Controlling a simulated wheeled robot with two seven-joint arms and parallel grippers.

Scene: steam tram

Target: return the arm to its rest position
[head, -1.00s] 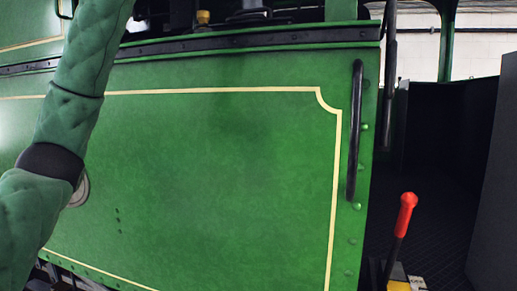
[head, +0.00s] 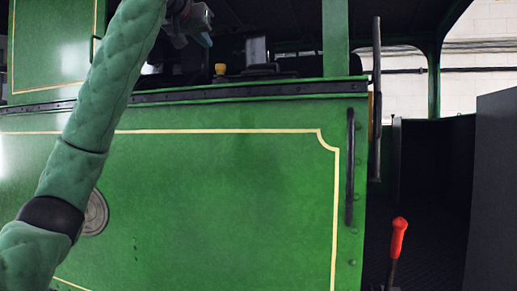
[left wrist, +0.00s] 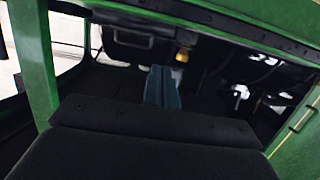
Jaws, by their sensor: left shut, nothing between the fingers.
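My left arm, in a green quilted sleeve, comes in from the left of the head view and rises to the top. My left gripper (head: 203,36) shows at the top of the head view, in front of the dark cab opening and above the green side panel (head: 235,200). In the left wrist view its two blue-grey fingers (left wrist: 162,88) are together with nothing between them. They point into the dark cab interior and touch nothing that I can make out. My right gripper is in neither view.
A black vertical handrail (head: 350,167) is on the panel's right edge. A red-handled lever (head: 398,238) stands at the lower right, beside a dark doorway. A brass fitting (head: 220,70) shows above the panel's top rail. Green cab posts (head: 336,40) frame the opening.

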